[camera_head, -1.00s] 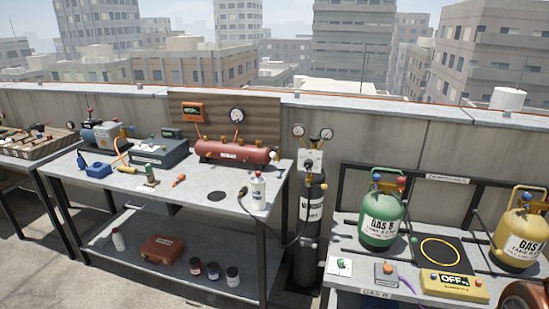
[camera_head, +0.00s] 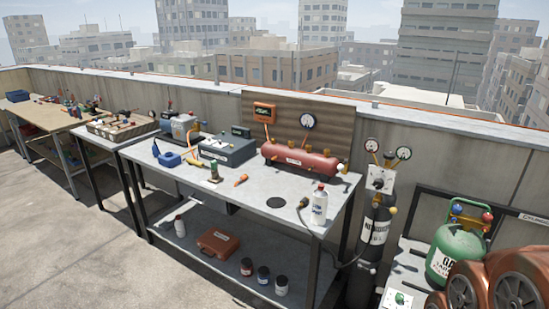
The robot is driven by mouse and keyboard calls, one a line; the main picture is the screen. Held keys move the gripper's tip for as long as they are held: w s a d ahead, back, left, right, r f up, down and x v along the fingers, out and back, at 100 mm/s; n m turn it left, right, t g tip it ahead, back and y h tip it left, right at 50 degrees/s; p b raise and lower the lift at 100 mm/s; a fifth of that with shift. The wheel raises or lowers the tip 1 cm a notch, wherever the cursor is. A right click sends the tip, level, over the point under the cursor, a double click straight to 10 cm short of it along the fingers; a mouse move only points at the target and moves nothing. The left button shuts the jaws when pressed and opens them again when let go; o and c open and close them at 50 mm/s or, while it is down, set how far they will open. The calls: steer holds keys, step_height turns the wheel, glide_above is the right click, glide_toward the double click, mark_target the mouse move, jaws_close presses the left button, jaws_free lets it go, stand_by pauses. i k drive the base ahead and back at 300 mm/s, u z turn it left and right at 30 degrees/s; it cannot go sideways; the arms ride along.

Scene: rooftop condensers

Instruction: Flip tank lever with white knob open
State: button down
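A red horizontal tank (camera_head: 300,161) lies at the back of the grey metal bench, with several small brass-coloured fittings along its top. A small pale knob (camera_head: 342,168) shows at its right end; its lever is too small to read as open or closed. A green gas tank (camera_head: 455,252) stands at the far right on another table, with a blue and a red knob on top. Its lower right is hidden by my orange-brown arm parts. My gripper is not in view.
A white bottle (camera_head: 319,206) stands on the front right of the bench. A round gauge (camera_head: 308,122) and an orange box (camera_head: 264,112) are on the board behind the red tank. A black cylinder (camera_head: 377,235) stands between the tables. The floor at left is open.

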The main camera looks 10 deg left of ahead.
mark_target(341, 167)
steer(key=u, duration=0.75)
steer(key=i, duration=1.1)
steer(key=u, duration=0.35)
steer(key=i, duration=1.2)
steer(key=z, duration=0.2)
